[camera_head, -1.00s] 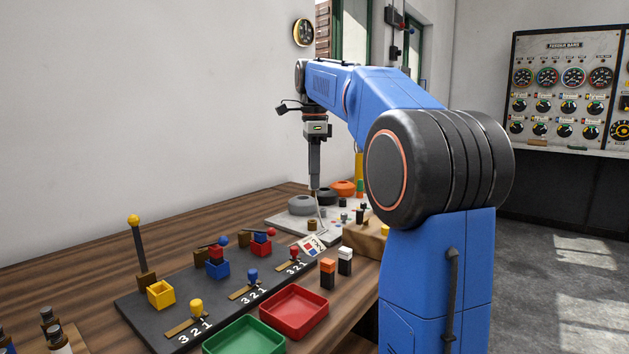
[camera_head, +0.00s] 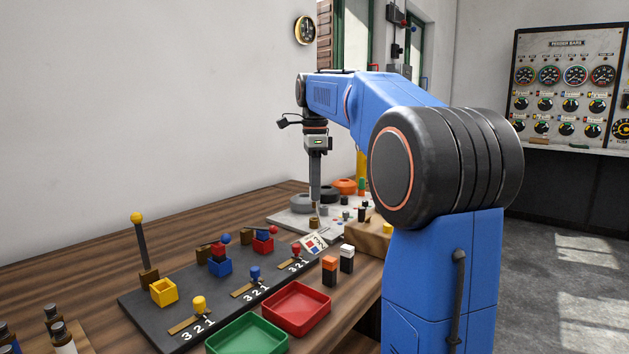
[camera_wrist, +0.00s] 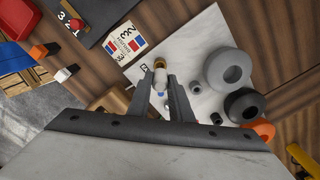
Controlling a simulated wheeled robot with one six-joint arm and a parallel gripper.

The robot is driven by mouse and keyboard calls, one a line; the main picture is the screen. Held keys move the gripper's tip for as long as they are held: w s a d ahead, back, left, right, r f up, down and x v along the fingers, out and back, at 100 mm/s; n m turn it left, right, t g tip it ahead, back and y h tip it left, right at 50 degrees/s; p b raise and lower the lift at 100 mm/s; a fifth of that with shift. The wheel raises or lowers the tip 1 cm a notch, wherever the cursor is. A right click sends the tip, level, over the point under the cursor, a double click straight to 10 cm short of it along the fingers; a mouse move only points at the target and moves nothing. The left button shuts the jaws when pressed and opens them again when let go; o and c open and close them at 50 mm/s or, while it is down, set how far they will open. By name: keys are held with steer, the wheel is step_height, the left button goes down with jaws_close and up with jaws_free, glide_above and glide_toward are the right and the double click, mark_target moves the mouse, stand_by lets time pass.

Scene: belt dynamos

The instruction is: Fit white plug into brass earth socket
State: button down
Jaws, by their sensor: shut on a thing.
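My gripper (camera_head: 314,200) points straight down over the pale board at the far end of the bench. In the wrist view my gripper (camera_wrist: 160,82) is shut on the white plug (camera_wrist: 160,78), which shows between the fingers. The brass earth socket (camera_wrist: 159,62) appears just beyond the plug's end. In the head view the brass socket (camera_head: 313,223) stands on the board right below the fingertips, and the plug is hidden or too small to make out. I cannot tell whether the plug touches the socket or has entered it.
Grey (camera_wrist: 228,67), black (camera_wrist: 244,105) and orange (camera_wrist: 264,129) rings lie close to the right of the fingers in the wrist view. A printed card (camera_wrist: 125,43) lies at the board's edge. Green (camera_head: 247,335) and red (camera_head: 297,303) trays stand nearer.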

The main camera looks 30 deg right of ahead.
steer(key=shift+f, duration=0.95)
steer(key=shift+f, duration=1.65)
stand_by(0.9)
steer(key=c, duration=1.5)
jaws_free()
steer(key=shift+r, duration=0.1)
steer(key=shift+r, duration=8.6)
